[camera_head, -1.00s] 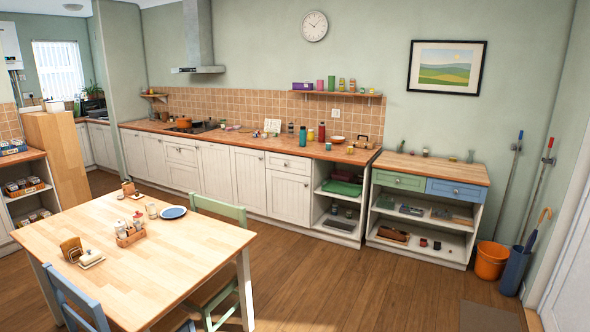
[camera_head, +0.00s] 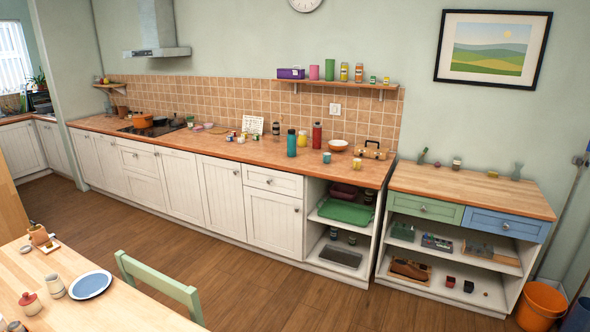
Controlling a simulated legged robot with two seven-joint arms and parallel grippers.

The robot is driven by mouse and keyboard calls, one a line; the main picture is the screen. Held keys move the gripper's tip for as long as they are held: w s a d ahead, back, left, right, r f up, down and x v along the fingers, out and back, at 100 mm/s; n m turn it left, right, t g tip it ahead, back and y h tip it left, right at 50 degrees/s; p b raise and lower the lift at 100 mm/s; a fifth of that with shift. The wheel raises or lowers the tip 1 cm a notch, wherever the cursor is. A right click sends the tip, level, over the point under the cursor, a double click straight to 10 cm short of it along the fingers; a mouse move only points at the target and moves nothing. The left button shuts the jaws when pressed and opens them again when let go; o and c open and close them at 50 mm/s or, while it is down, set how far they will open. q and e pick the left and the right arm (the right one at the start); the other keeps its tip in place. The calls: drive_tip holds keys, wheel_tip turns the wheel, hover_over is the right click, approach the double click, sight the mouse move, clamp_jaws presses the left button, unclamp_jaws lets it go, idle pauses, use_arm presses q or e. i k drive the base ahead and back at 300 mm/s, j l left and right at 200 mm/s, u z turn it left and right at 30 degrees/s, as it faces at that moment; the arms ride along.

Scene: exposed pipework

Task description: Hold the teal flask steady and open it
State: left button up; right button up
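A teal flask (camera_head: 291,143) stands upright on the long wooden counter, right of the hob and near the counter's right end. A red flask (camera_head: 316,135) stands upright just right of it and a little behind. A yellow bottle (camera_head: 302,139) stands between them. A teal mug (camera_head: 327,157) sits in front and to the right. The teal flask's top looks darker; the details are too small to tell. Neither of my grippers is in view.
The wooden counter (camera_head: 222,149) runs along the tiled wall. A dining table (camera_head: 130,315) and a green chair (camera_head: 160,288) stand at the lower left. A sideboard (camera_head: 470,190) with drawers stands at the right. The wooden floor (camera_head: 270,300) before the counter is clear.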

sight(291, 138)
drive_tip(key=i, duration=2.95)
